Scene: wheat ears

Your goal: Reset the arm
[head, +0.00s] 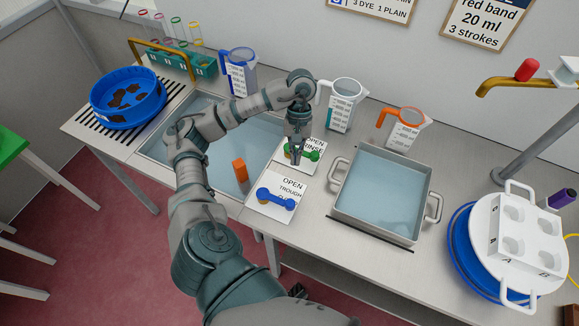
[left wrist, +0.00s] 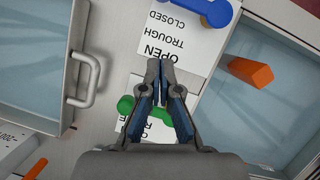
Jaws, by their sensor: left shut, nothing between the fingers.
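My left arm reaches in from the lower left of the head view and bends over the bench. My left gripper (head: 296,156) points down at the green handle (head: 311,152) on the rinse card (head: 303,166). My right gripper is not in view.
A blue handle (head: 276,197) lies on the trough card. An orange block (head: 240,170) stands at the water-filled sink (head: 265,140). A metal tray of water (head: 385,190) is to the right. Jugs (head: 342,105) stand behind, and a blue sieve (head: 128,95) is at the left.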

